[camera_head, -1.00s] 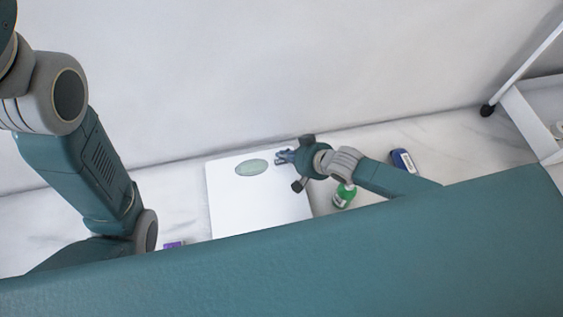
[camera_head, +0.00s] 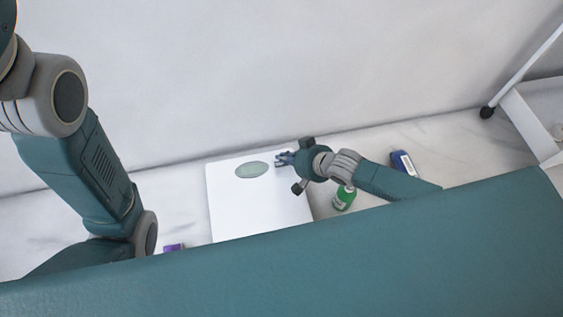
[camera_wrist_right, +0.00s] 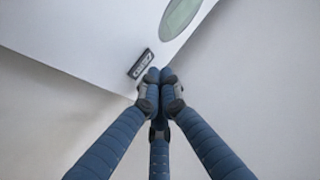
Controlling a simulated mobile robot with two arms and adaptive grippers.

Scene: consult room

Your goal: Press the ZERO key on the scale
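The scale (camera_head: 225,205) is a flat white slab by the wall, with a green oval display (camera_head: 252,170). In the right wrist view, a small dark key with light lettering (camera_wrist_right: 140,63) sits near the scale's corner (camera_wrist_right: 105,50); its lettering is too blurred to read surely. My right gripper (camera_head: 284,159) is over the scale's far right corner, right of the display. In the right wrist view its fingertips (camera_wrist_right: 160,75) are drawn together, empty, just right of and below the key. I cannot tell whether they touch the scale. My left gripper is out of sight.
A green bottle (camera_head: 345,198) stands right of the scale, close to my right arm. A blue object (camera_head: 403,163) lies farther right. A small purple item (camera_head: 173,247) is left of the scale. A white frame with a caster (camera_head: 487,112) stands at far right.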

